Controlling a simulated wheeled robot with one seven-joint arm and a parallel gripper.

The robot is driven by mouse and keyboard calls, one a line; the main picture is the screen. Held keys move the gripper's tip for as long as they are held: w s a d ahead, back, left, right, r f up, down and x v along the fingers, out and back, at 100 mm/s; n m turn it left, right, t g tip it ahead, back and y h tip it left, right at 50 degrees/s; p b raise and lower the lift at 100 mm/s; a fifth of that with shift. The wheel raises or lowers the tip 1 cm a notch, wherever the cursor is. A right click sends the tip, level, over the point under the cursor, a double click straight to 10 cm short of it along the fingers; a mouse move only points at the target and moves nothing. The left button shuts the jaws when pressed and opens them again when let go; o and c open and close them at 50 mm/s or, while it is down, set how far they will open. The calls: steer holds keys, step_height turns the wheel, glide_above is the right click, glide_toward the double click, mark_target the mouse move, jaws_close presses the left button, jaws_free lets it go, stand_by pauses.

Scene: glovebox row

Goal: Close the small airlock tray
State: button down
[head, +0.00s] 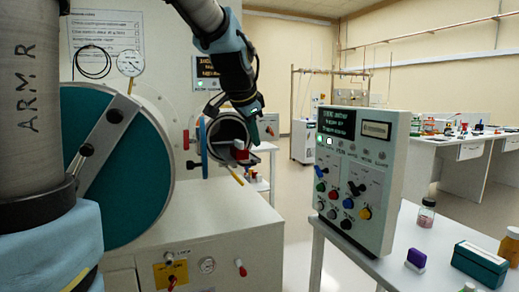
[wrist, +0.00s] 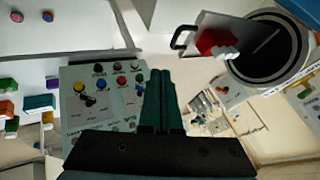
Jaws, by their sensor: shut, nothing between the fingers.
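The small airlock (head: 228,128) is a short round port on the glovebox's side, with a dark ring mouth; it also shows at the upper right of the wrist view (wrist: 296,45). Its grey flat tray (wrist: 215,20) sticks out of the mouth, with a black loop handle (wrist: 178,38) at its outer end. A red-and-white item (wrist: 215,42) lies on the tray; it shows as a red patch in the head view (head: 240,153). My gripper (wrist: 163,76) is shut and empty, beside the tray and apart from it in the wrist view. In the head view the arm partly covers the airlock.
A large teal round door (head: 120,190) is on the glovebox at left. A control panel (head: 350,170) with knobs stands on a white table (head: 410,260) at right, with a vial, a purple-and-white item and a green box. Open floor lies between glovebox and table.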

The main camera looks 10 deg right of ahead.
steer(key=w+d+f+p, duration=0.3)
steer(key=w+f+p, duration=0.1)
steer(key=w+f, duration=0.3)
steer(key=shift+w+f, duration=0.35)
steer(key=shift+w, duration=0.7)
